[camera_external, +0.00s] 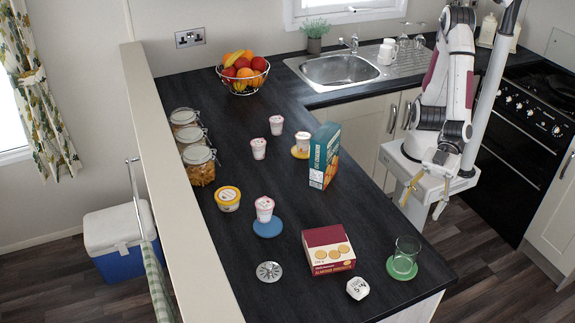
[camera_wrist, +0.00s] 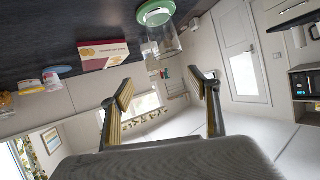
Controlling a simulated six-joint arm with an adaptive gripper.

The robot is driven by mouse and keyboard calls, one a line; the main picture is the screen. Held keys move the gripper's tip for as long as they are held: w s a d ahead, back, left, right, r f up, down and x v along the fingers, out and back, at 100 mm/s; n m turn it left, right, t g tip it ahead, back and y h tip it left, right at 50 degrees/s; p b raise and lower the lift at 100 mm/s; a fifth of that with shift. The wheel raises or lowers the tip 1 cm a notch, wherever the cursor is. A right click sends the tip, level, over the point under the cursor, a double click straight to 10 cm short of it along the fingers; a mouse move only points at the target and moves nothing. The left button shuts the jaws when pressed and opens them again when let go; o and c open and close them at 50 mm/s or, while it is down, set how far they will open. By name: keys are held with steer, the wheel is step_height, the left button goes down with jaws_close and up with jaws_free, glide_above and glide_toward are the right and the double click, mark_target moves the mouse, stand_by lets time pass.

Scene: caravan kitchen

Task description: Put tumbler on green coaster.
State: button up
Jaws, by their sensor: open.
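The clear glass tumbler (camera_external: 406,249) stands upright at the near right end of the dark counter. The green coaster (camera_external: 391,274) is beneath it, and the tumbler appears to rest on it. In the wrist view, which is upside down, the tumbler (camera_wrist: 168,42) and the green coaster (camera_wrist: 152,8) show at the top. My gripper (camera_external: 425,196) is open and empty, off the counter's right edge and apart from the tumbler. Its two spread fingers also show in the wrist view (camera_wrist: 165,92).
A red biscuit box (camera_external: 328,251) and a white timer (camera_external: 358,289) stand left of the tumbler. A teal carton (camera_external: 323,157), blue coaster (camera_external: 267,229) with a yogurt cup (camera_external: 264,208), and yellow coaster (camera_external: 299,154) are farther off.

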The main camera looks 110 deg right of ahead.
steer(key=d+r+m+g+h, duration=0.1)
steer(key=d+r+g, duration=0.3)
steer(key=d, duration=1.3)
steer(key=s+d+m+g+h, duration=0.1)
steer(key=s+d+m+h, duration=0.1)
steer(key=s+d, duration=0.4)
steer(key=s+d+m+h, duration=0.1)
steer(key=s+d+h, duration=0.2)
steer(key=d, duration=1.2)
steer(key=s, duration=0.3)
steer(key=shift+s+r+m+g+h, duration=0.3)
steer(key=shift+s+r+m+g, duration=0.05)
steer(key=shift+m+g, duration=0.05)
